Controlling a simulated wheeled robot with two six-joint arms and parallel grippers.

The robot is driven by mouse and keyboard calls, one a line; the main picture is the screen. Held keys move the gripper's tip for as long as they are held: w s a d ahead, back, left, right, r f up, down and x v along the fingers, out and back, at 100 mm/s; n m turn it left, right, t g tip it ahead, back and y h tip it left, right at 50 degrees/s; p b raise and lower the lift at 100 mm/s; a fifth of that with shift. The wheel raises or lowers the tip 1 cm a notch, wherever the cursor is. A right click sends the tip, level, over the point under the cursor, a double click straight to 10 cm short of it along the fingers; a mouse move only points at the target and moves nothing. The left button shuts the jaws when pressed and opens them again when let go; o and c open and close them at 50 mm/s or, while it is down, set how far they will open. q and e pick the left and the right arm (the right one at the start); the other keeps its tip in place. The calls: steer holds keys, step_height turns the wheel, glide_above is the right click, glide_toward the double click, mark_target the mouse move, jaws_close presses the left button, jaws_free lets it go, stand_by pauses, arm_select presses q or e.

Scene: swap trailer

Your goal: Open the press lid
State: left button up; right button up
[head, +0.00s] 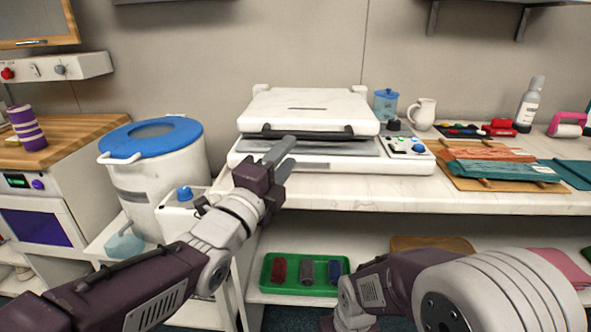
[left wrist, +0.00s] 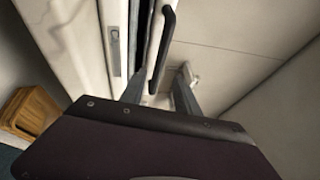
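The press (head: 330,163) stands on the white counter. Its white lid (head: 310,108) lies low over the base, with a dark gap along its front; I cannot tell whether it is fully shut. A dark bar handle (head: 335,131) runs along the lid's front edge. My left gripper (head: 284,143) is in front of the handle, pointing at it. In the left wrist view, the fingers of the left gripper (left wrist: 163,82) are apart, and the handle (left wrist: 160,50) shows ahead between them. Contact is not visible.
A white bucket with a blue lid (head: 152,128) stands left of the press. Right of it are a blue jar (head: 386,104), a white jug (head: 422,113) and boards (head: 494,166). A green tray (head: 305,275) is on the shelf below. The wall is close behind.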

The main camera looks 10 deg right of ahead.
mark_target(305, 137)
arm_select(q)
steer(key=shift+d+f, duration=0.1)
steer(key=shift+d, duration=0.1)
steer(key=x, duration=0.9)
jaws_close()
stand_by(1.2)
